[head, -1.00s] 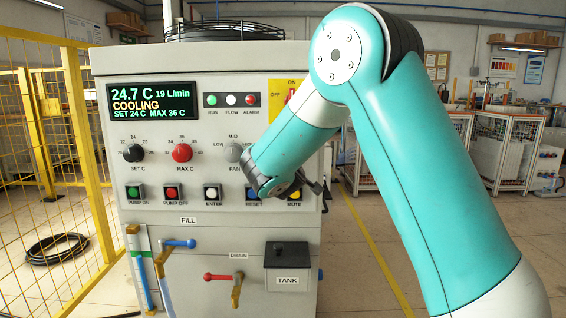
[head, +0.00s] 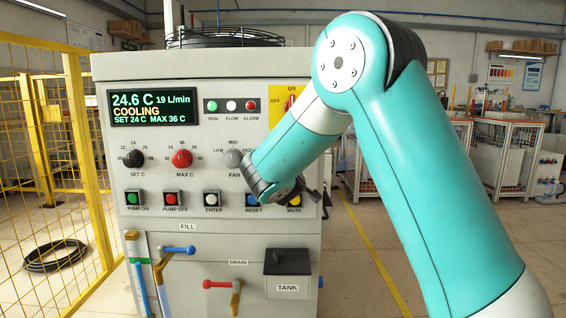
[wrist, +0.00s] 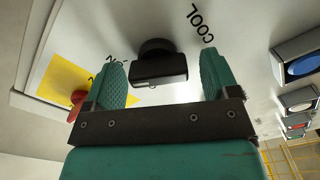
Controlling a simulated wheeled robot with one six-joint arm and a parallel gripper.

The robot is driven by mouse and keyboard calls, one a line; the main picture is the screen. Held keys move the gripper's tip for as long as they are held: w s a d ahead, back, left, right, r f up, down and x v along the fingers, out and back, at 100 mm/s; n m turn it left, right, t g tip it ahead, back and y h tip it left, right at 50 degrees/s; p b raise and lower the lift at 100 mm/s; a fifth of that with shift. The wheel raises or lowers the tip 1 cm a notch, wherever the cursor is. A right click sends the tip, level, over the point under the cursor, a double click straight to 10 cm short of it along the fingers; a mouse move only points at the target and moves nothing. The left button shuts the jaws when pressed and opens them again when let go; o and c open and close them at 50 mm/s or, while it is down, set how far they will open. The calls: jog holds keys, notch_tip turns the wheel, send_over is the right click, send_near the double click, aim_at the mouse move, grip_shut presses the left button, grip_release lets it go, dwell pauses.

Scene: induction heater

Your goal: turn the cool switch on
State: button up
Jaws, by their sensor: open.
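The cool switch (wrist: 160,72) is a black knob with a round base and a blocky grip, next to the label COOL on the pale panel in the wrist view. My gripper (wrist: 161,59) is open, with one green finger on each side of the knob. Gaps show between the knob and both fingers. In the head view my arm's end covers the right part of the control panel (head: 180,225), and the cool switch is hidden there.
A red switch (wrist: 77,104) on a yellow plate is close to the left finger in the wrist view. A blue button (wrist: 302,66) and other buttons are to the right. Below them in the head view are a blue lever (head: 178,250) and a red lever (head: 217,284).

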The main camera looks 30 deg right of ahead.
jog(key=b+v, duration=0.1)
jog(key=v, duration=1.6)
jog(key=shift+s+b, duration=0.2)
jog(key=shift+b, duration=0.2)
jog(key=shift+a, duration=0.15)
